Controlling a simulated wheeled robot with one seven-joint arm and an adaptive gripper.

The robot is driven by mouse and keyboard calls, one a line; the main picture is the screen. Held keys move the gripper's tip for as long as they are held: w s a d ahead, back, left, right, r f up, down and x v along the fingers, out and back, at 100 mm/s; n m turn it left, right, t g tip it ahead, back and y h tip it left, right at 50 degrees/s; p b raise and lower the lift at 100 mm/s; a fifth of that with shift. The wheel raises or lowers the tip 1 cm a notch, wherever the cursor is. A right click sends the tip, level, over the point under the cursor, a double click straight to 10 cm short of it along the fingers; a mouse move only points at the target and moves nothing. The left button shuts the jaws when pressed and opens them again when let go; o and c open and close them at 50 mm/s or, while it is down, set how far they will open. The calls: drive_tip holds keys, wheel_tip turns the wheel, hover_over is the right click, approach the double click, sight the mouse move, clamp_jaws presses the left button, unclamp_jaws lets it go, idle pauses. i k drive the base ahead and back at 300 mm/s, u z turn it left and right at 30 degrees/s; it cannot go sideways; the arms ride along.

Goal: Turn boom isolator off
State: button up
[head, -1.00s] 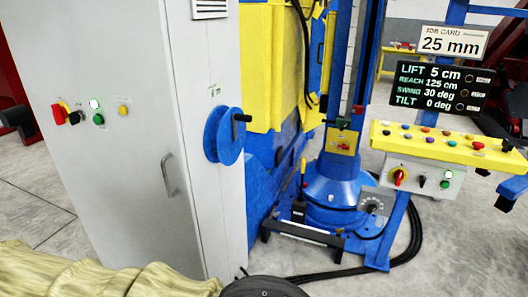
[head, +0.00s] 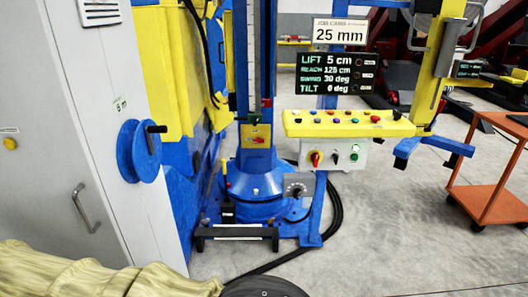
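No label that I can read names the boom isolator. A red rotary handle (head: 315,158) is on the white box (head: 345,154) under the yellow button panel. It has a black knob and a green button beside it. Another small red handle sits on a yellow plate (head: 256,137) on the blue column (head: 255,70). A grey rotary switch (head: 298,186) is low on the blue base. My arm, in a tan sleeve, crosses the bottom left. My gripper's fingers are not in view.
A grey cabinet (head: 50,130) with a blue handwheel (head: 138,151) stands close at left. A black foot bar (head: 237,233) and dark cables (head: 325,235) lie on the floor. An orange cart (head: 493,203) is at right. The floor at front right is clear.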

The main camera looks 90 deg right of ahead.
sight(315, 157)
drive_tip(key=z, duration=2.4)
drive_tip(key=i, duration=0.4)
